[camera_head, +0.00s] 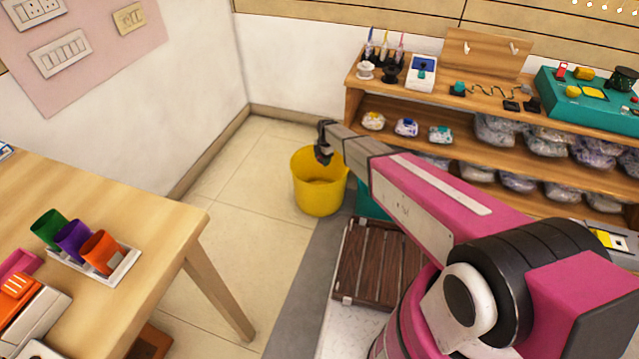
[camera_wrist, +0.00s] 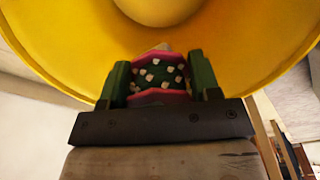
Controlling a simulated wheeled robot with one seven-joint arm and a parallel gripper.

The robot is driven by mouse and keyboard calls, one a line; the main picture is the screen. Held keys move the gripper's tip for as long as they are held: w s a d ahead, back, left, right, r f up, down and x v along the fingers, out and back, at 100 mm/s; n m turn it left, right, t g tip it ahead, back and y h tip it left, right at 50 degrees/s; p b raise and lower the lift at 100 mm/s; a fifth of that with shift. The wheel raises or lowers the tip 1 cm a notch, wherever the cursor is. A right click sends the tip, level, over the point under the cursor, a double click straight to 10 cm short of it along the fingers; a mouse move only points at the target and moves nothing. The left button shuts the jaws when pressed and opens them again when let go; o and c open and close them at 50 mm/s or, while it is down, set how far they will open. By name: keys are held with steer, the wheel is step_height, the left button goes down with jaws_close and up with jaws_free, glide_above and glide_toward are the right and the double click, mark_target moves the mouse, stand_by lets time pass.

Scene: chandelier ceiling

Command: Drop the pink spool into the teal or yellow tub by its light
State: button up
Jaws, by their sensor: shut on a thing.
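The pink spool (camera_wrist: 158,76) has pink rims and a dark green middle with pale dots. My gripper (camera_wrist: 160,68) is shut on it, one green finger on each side. In the head view my gripper (camera_head: 323,148) is small and dark, over the rim of the yellow tub (camera_head: 318,197). The yellow tub's open mouth (camera_wrist: 245,55) fills the top of the wrist view, with the spool in front of it. A teal tub (camera_head: 371,204) shows only in part beside the yellow one, mostly hidden by my arm. I cannot make out a light clearly.
A wooden shelf (camera_head: 440,107) with bagged goods and small devices stands behind my arm. A brown slatted crate (camera_head: 378,268) lies below the arm. A wooden table (camera_head: 130,215) with coloured cups is at left. Tiled floor between table and tub is clear.

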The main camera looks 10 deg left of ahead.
steer(key=shift+f, duration=0.55)
steer(key=o, duration=1.1)
steer(key=shift+r, duration=0.1)
steer(key=r, duration=0.7)
steer(key=w+d+r, duration=0.1)
steer(key=r, duration=0.2)
steer(key=shift+r, duration=0.3)
